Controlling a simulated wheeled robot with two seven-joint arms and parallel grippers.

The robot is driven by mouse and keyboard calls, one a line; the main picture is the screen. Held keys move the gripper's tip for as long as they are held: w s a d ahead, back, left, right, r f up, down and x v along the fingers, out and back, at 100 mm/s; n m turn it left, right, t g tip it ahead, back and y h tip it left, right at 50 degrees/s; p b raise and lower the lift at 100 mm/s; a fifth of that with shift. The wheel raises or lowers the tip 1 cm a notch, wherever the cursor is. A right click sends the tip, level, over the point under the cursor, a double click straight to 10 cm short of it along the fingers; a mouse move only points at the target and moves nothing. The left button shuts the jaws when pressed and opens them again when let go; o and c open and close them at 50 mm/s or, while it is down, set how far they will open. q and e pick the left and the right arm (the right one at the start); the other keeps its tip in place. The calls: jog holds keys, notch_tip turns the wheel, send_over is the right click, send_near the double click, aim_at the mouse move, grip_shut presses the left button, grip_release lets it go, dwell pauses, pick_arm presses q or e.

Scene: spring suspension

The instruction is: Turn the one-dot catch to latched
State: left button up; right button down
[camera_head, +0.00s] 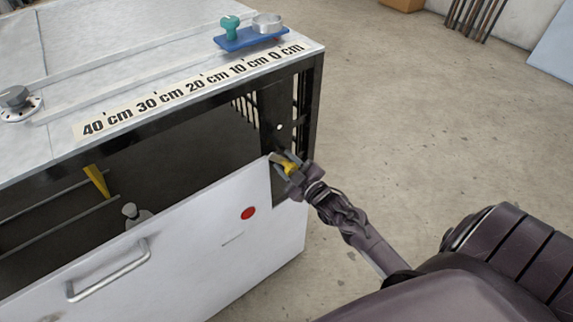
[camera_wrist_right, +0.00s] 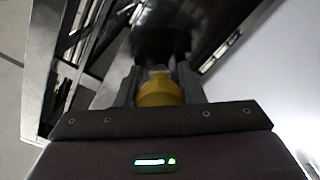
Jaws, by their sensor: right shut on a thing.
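The one-dot catch is a yellow knob (camera_head: 289,167) on the dark right post of the white cabinet, just below a single white dot (camera_head: 279,127). My right gripper (camera_head: 284,163) is shut on this yellow knob. In the right wrist view, the yellow knob (camera_wrist_right: 158,90) sits between the fingers, with the dark post behind it. The fingers hide part of the catch, and I cannot tell which way it is turned. My left gripper is not in view.
A white front panel (camera_head: 190,250) with a handle (camera_head: 108,270) and a red dot (camera_head: 248,213) stands below the opening. A blue tray (camera_head: 243,39) and a grey knob (camera_head: 15,98) are on top. A yellow piece (camera_head: 96,180) is inside.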

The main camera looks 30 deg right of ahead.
jog(key=n, duration=0.5)
jog(key=shift+n, duration=2.5)
jog(key=c, duration=0.9)
grip_release()
jog(key=shift+c, duration=0.2)
jog(key=s+b, duration=0.1)
jog(key=s, duration=0.7)
jog(key=shift+d, duration=0.35)
jog(key=shift+w, duration=0.1)
